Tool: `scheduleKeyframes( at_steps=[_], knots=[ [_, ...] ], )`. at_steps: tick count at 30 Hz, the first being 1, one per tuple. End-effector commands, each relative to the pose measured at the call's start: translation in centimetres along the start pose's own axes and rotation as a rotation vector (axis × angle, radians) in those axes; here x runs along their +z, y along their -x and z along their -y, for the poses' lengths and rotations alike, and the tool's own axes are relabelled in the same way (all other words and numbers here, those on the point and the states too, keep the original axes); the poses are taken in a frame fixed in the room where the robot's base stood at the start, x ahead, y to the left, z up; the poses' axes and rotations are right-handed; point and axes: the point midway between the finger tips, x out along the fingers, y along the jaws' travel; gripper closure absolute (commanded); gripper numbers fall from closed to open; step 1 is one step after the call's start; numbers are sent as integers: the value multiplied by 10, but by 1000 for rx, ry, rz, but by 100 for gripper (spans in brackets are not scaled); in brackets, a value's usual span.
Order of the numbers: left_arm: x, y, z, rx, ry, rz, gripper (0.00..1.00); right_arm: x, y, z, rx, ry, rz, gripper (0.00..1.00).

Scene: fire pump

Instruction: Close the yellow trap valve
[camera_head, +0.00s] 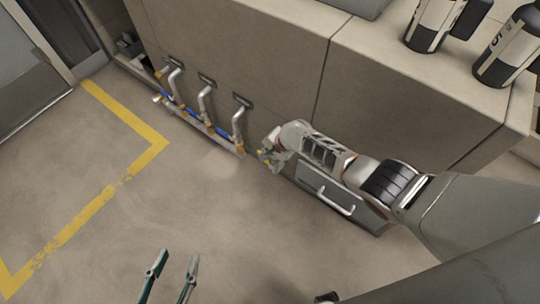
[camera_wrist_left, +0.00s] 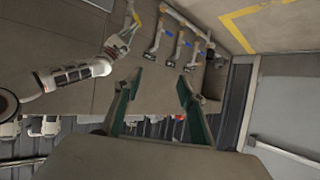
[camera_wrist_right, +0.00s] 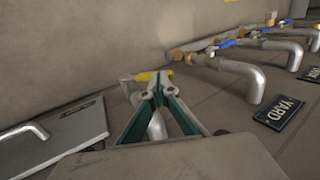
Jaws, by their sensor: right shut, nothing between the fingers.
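The yellow valve handle (camera_wrist_right: 150,76) lies just beyond my right gripper's fingertips in the right wrist view. It sits on a metal pipe (camera_wrist_right: 157,126), which is partly hidden behind the fingers. My right gripper (camera_wrist_right: 160,82) is shut and empty, with its tips close to the handle; I cannot tell if they touch it. In the head view my right gripper (camera_head: 266,156) is low by the cabinet wall, and the handle is mostly hidden there. My left gripper (camera_head: 171,268) is open and empty over the floor, far from the valve; its spread fingers also show in the left wrist view (camera_wrist_left: 157,85).
Several bent pipes (camera_head: 205,102) with blue-handled valves stand along the wall to the left. A grey panel with a white handle (camera_head: 335,202) is right of the right gripper. Dark bottles (camera_head: 435,25) stand on the cabinet top. The floor with yellow lines is clear.

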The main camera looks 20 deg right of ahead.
Motion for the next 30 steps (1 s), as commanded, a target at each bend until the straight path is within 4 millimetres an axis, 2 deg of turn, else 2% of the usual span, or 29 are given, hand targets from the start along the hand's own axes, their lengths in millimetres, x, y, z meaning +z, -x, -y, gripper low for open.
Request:
scheduleKeyframes(
  at_steps=[2,11,15,20,30],
  knots=[
    [3,0,-1,2,5,4,60,3,-8,-5,8,-7,5,100],
    [5,-4,-7,13,41,-3,60,4,-31,4,10,-6,8,100],
    [-3,-4,-12,21,68,-23,60,4,-40,8,10,-6,8,100],
    [-17,-6,-16,31,112,-62,60,3,-49,11,8,-5,6,100],
    [-14,-10,-33,53,231,-76,60,1,-58,17,4,-3,2,100]
  ],
)
